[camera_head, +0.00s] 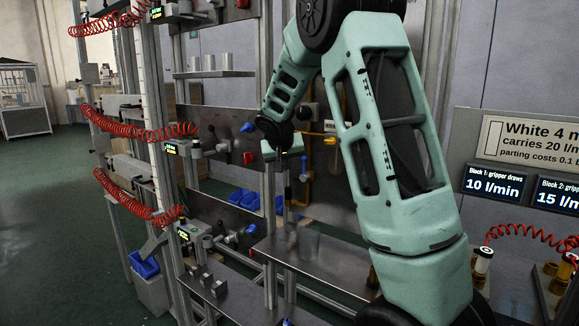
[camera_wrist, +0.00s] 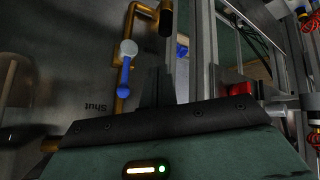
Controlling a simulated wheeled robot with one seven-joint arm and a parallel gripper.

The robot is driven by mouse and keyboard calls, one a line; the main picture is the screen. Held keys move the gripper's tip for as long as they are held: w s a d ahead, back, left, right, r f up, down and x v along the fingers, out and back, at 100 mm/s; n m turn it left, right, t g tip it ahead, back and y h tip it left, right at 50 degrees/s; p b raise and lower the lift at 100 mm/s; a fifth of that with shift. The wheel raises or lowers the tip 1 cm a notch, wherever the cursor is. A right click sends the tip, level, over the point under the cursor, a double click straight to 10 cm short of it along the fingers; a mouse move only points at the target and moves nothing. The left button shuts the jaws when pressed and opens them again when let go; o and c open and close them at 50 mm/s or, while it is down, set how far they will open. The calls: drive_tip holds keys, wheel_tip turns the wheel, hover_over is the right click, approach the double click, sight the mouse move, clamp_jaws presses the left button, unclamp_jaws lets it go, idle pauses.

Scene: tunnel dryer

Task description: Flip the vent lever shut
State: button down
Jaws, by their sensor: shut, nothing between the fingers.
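In the wrist view a blue lever (camera_wrist: 123,82) with a pale round hub sits on a grey panel beside a brass pipe. The word "Shut" appears upside down on the panel, left of the lever's blue end. My gripper (camera_wrist: 158,82) is shut and empty; its dark fingers show just right of the lever, apart from it in the picture. How deep the gap is I cannot tell. In the head view my gripper (camera_head: 288,198) points down in front of the panels, close to the yellow pipework.
Other blue levers (camera_head: 247,127) and red knobs stick out of the panels. A metal shelf (camera_head: 330,262) lies below my gripper. Blue bins (camera_head: 245,199) stand behind it. Red coiled hoses (camera_head: 140,127) hang at the left. A clear dome-like shape (camera_wrist: 20,90) shows at the wrist view's left.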

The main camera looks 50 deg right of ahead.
drive_tip(key=b+v, duration=0.1)
drive_tip(key=v, duration=0.9)
drive_tip(key=shift+w+a+b, duration=0.2)
drive_tip(key=shift+b, duration=0.2)
drive_tip(key=shift+r, duration=0.1)
drive_tip(key=s+a+f+n+y, duration=0.2)
drive_tip(key=a+f+n, duration=0.15)
drive_tip(key=a, duration=0.65)
drive_tip(key=s+a+f+n+y, duration=0.15)
drive_tip(key=a+f, duration=0.25)
drive_tip(key=a, duration=0.5)
drive_tip(key=s+a+f+n+y, duration=0.2)
drive_tip(key=a+f+n, duration=0.1)
drive_tip(key=a, duration=0.7)
drive_tip(key=s+a+f+n+g+y, duration=0.1)
drive_tip(key=s+a+f+n+g, duration=0.1)
drive_tip(key=s+a+f+n, duration=0.2)
drive_tip(key=s+a+f+n+g+y, duration=0.1)
drive_tip(key=s+a+f+n, duration=0.3)
drive_tip(key=s+a, duration=0.7)
drive_tip(key=s+g, duration=0.1)
drive_tip(key=s, duration=0.5)
drive_tip(key=shift+s, duration=0.4)
